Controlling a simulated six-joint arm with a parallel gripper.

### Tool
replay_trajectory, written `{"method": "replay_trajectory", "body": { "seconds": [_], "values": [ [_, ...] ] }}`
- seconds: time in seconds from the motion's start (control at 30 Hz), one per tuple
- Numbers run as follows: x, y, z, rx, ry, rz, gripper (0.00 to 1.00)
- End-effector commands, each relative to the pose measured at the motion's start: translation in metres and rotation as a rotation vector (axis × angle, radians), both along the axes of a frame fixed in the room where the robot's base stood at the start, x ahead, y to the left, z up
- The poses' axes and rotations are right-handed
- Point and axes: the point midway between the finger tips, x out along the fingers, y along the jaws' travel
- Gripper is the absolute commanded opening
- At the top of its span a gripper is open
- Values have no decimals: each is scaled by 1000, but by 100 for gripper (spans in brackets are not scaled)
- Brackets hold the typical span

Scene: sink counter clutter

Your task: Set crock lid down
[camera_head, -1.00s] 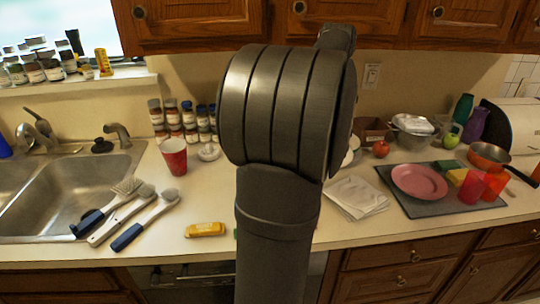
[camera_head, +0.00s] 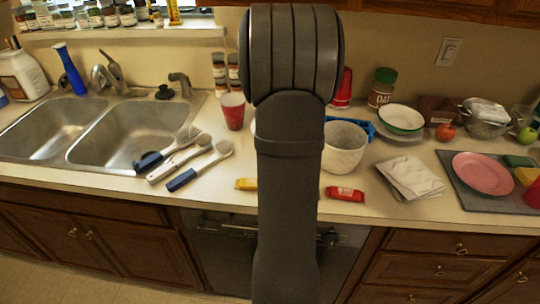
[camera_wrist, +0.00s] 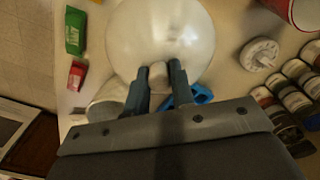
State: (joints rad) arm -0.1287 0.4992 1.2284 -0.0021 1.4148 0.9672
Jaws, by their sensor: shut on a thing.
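The crock lid (camera_wrist: 165,32) is a pale, round, glossy disc with a small knob (camera_wrist: 158,72) on top. In the wrist view my gripper (camera_wrist: 160,71) is shut on the knob. The lid hangs over or rests on the counter; its height is hard to tell. The crock (camera_head: 343,150) is a white speckled pot, uncovered, on the counter right of my arm in the head view. Part of it also shows beside my fingers in the wrist view (camera_wrist: 106,98).
A red packet (camera_head: 345,194) lies in front of the crock, and a green packet (camera_wrist: 76,30) is nearby. A blue object (camera_wrist: 200,94) is close to the crock. A red cup (camera_head: 233,110) and a white round item (camera_wrist: 259,54) stand near jars (camera_wrist: 292,92). A folded cloth (camera_head: 411,177) lies right.

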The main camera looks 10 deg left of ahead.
Motion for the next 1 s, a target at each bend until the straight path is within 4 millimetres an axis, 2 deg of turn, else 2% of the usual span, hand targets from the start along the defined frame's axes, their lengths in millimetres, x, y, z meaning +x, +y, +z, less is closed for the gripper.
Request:
{"method": "replay_trajectory", "body": {
  "seconds": [0.07,0.2,0.4,0.63,0.8,1.0],
  "values": [
    [0,12,-4,-1,-1,35,0],
    [-1,18,-20,-1,2,58,0],
    [-1,18,-57,-1,2,57,0],
    [0,18,-76,0,-1,56,0],
    [-1,18,-100,-1,-1,55,0],
    [0,18,-106,0,-4,55,0]
  ]
}}
